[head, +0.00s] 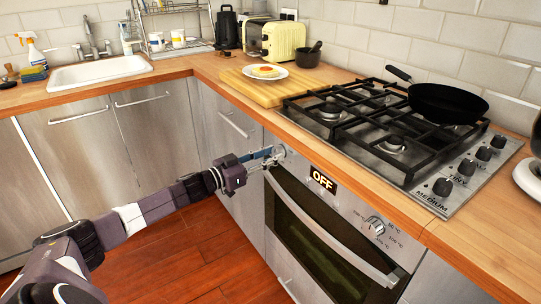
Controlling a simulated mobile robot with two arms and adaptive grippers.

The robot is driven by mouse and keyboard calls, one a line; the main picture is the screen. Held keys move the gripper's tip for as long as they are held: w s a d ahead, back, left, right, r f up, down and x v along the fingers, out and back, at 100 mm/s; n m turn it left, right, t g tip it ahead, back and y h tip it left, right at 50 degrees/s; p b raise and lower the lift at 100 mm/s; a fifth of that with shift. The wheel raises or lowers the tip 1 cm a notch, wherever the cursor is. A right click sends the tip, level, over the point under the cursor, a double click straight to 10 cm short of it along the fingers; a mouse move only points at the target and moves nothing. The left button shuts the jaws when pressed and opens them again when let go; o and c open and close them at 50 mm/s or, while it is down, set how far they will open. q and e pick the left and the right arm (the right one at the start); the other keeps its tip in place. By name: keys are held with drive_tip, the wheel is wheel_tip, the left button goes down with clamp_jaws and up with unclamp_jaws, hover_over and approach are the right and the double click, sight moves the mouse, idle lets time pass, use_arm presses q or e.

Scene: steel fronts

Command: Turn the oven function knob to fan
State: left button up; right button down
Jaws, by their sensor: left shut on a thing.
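The oven (322,235) is in the steel front below the hob. Its function knob (280,152) is at the left end of the control panel, partly hidden by my left gripper (272,158). The left gripper reaches in from the left and is shut on this knob. The panel display (323,181) reads OFF. The knob's pointer and markings are too small and covered to read. My right gripper is not in view.
A second oven knob (376,228) with temperature marks is at the panel's right. The oven door handle (325,232) runs below the panel. Above are the gas hob (385,135), a black pan (447,103) and a cutting board (262,88) with a plate. The floor (175,258) looks clear.

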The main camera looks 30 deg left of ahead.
use_arm(q)
drive_tip(key=m, duration=0.2)
drive_tip(key=shift+m, duration=1.8)
drive_tip(key=m, duration=0.2)
drive_tip(key=shift+f+m+b, duration=0.15)
drive_tip(key=shift+m+b, duration=0.25)
drive_tip(key=shift+m, duration=0.9)
drive_tip(key=shift+f+m+h+b, duration=0.1)
drive_tip(key=shift+m+h+b, duration=0.2)
drive_tip(key=shift+m+b, duration=2.05)
drive_tip(key=shift+m+h+b, duration=0.3)
drive_tip(key=shift+m+b, duration=0.4)
drive_tip(key=shift+m, duration=3.15)
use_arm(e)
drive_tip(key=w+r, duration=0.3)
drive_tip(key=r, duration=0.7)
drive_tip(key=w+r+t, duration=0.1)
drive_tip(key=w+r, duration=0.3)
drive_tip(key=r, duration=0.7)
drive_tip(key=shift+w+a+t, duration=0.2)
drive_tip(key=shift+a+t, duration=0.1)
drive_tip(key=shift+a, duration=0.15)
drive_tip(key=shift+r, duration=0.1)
